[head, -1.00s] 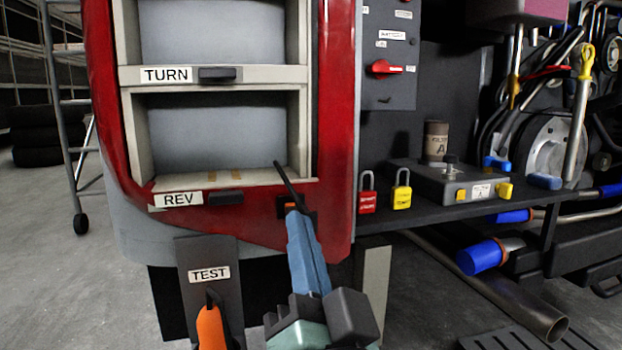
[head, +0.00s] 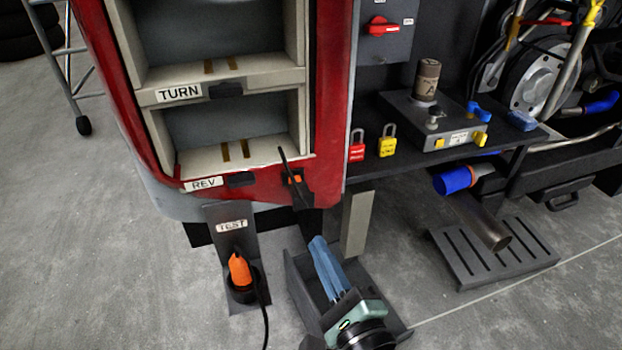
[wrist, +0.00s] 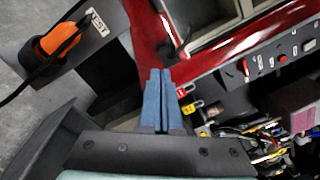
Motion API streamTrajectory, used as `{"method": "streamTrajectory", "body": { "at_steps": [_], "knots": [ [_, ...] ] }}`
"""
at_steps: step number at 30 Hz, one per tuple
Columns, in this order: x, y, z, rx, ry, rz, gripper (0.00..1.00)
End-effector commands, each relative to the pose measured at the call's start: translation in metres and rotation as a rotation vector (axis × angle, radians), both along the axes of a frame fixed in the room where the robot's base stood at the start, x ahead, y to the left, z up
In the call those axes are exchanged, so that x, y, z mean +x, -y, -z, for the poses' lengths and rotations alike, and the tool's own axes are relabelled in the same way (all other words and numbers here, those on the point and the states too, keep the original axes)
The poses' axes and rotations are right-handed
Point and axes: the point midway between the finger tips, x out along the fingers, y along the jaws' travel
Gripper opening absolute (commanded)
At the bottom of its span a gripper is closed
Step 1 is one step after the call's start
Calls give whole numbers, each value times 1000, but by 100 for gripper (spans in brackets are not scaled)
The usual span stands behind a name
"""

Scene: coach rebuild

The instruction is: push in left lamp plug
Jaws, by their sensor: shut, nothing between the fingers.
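The red lamp panel (head: 332,110) holds two open recesses labelled TURN (head: 179,93) and REV (head: 203,184). A black block sits beside each label, one by TURN (head: 227,89) and one by REV (head: 240,179). Right of REV, a small orange part (head: 295,179) with a black stem is set in the panel's lower edge. How deep it sits cannot be told. An orange plug with a black cable (head: 240,270) stands in the TEST holder; it also shows in the wrist view (wrist: 60,38). My gripper (head: 316,242), with blue fingers, is shut and empty, below the panel and apart from it.
A dark open box (head: 300,275) lies under my gripper. A dark shelf (head: 400,163) at right carries red and yellow padlocks (head: 387,141) and a grey unit with a can. A slotted step (head: 495,255) and a pipe are lower right.

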Motion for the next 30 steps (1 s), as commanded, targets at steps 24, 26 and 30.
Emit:
{"method": "streamTrajectory", "body": {
  "at_steps": [24, 26, 30],
  "knots": [
    [-74, 25, -19, 883, -336, 28, 0],
    [-74, 25, -18, 885, -336, 28, 0],
    [-74, 25, -18, 884, -336, 29, 0]
  ]
}}
